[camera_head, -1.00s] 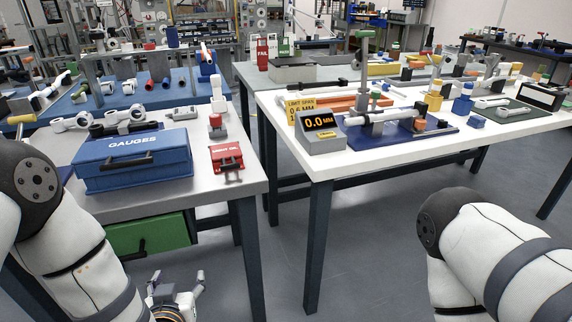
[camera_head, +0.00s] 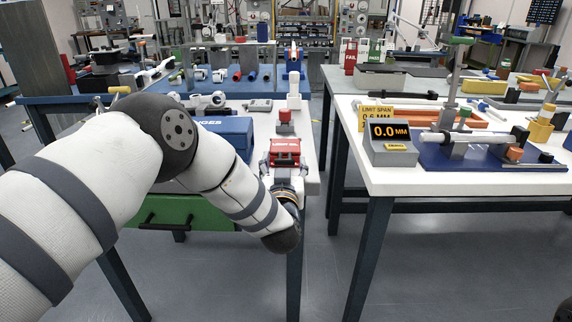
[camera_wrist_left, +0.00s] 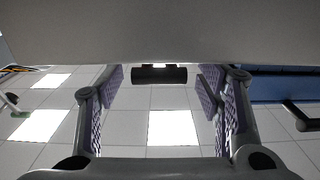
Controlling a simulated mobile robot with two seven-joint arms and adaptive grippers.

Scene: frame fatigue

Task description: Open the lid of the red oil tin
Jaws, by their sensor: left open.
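The red oil tin (camera_head: 285,147) sits near the front right corner of the left bench, with its lettered red top showing. My left gripper (camera_head: 284,170) is just in front of it, fingers spread and pointing at the tin's front. In the left wrist view, my open left gripper (camera_wrist_left: 160,86) has a dark horizontal bar (camera_wrist_left: 159,75) in the gap between its fingers, with a trace of red behind it. The bar looks like the tin's front handle; no finger visibly touches it. The lid looks shut, though the gripper hides the tin's lower front. My right gripper is out of view.
The blue gauges box (camera_head: 232,132) stands left of the tin, partly behind my left arm. Its dark handle (camera_wrist_left: 300,117) shows in the left wrist view. A floor gap separates the white bench (camera_head: 400,181).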

